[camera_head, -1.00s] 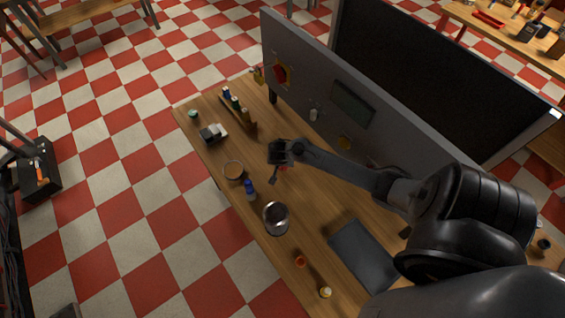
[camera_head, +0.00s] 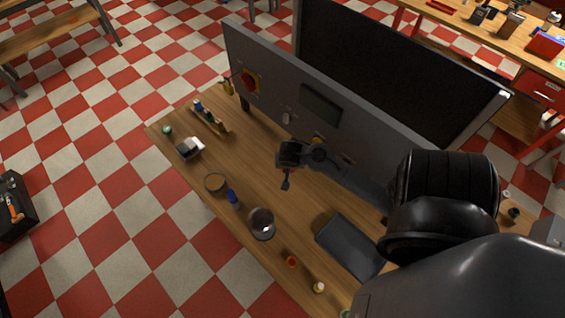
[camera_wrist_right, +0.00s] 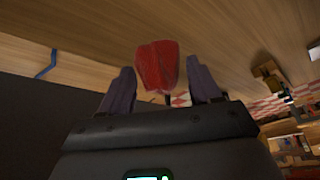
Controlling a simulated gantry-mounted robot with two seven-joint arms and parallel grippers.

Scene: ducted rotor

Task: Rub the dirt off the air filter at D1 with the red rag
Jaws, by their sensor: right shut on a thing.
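My right gripper (camera_head: 286,182) hangs over the wooden table in front of the grey upright panel (camera_head: 262,100). In the right wrist view the gripper (camera_wrist_right: 160,80) is shut on the red rag (camera_wrist_right: 156,62), which bulges out between the two dark fingers. In the head view the rag is only a small dark red bit under the gripper. I cannot make out which thing is the air filter, nor a D1 label. My left gripper is not in view.
On the table (camera_head: 262,268) are a dark flat slab (camera_head: 350,247), a metal bowl (camera_head: 262,224), a blue bottle (camera_head: 233,199), a round dish (camera_head: 214,183) and a small rack (camera_head: 212,119). The panel carries a red-yellow switch (camera_head: 250,80) and a screen (camera_head: 320,104).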

